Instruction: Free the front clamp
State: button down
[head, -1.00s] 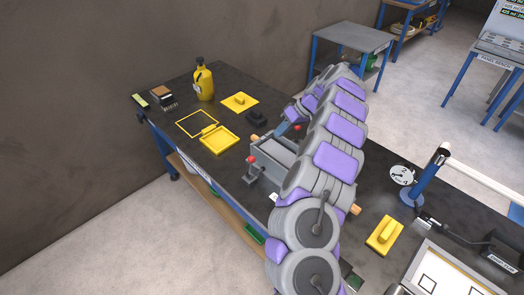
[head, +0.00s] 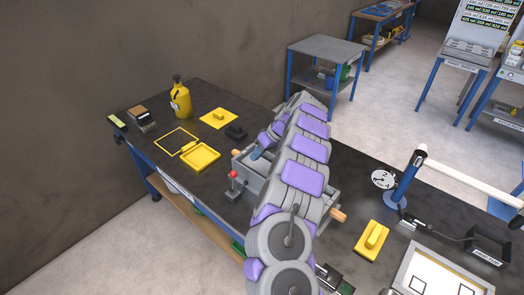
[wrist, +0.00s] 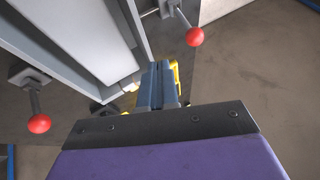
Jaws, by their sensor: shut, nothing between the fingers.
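A grey open trough (head: 330,190) stands on the dark bench, mostly behind my arm; its pale walls fill the upper left of the wrist view (wrist: 90,40). A clamp with a red ball knob (head: 232,175) stands at its left end in the head view. The wrist view shows two such knobs on levers, one at left (wrist: 39,123) and one at upper right (wrist: 195,36). I cannot tell which is the front clamp. My gripper (wrist: 157,72) is shut and empty, between the two knobs and apart from both. My arm hides much of the trough in the head view.
A yellow handled block (head: 372,240) and a dial gauge (head: 383,180) are at right. Wooden handles (head: 338,215) stick out at the trough.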

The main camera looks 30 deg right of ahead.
aim_at(233, 182)
jog(key=x, duration=0.4)
jog(key=shift+s+b, duration=0.1)
jog(key=shift+b, duration=0.25)
jog(key=shift+s+a+f+b, duration=0.1)
jog(key=shift+s+a+b, duration=0.05)
jog(key=shift+a, duration=0.8)
jog(key=shift+s+a+f+b, duration=0.1)
jog(key=shift+s+a+b, duration=0.1)
jog(key=shift+a, duration=0.7)
